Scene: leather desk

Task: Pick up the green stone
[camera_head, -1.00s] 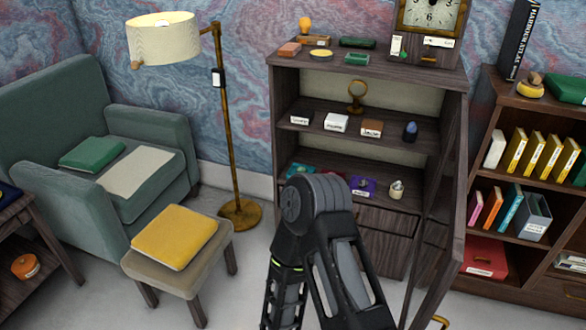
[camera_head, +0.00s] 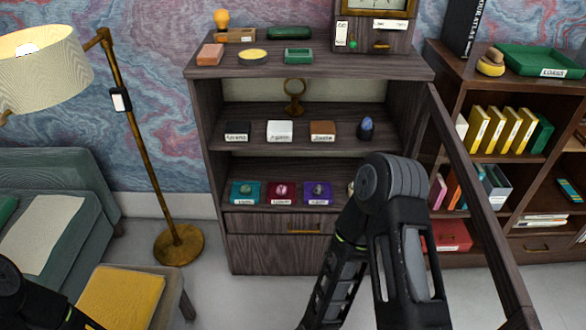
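A small stone, its colour hard to make out, sits on a teal cushion (camera_head: 245,193) at the left of the cabinet's lower shelf. A dark blue stone (camera_head: 366,128) stands on the middle shelf. Crimson (camera_head: 283,196) and purple (camera_head: 318,196) cushions also bear small stones. My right arm covers the lower shelf's right end. Both arms show only links; neither gripper's fingertips are in view.
The dark wooden cabinet (camera_head: 270,223) has its glazed door (camera_head: 474,190) swung open to the right. A brass floor lamp (camera_head: 140,165) and yellow-topped stool (camera_head: 122,297) stand left. A bookcase (camera_head: 530,160) stands right. Floor shows before the cabinet's left side.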

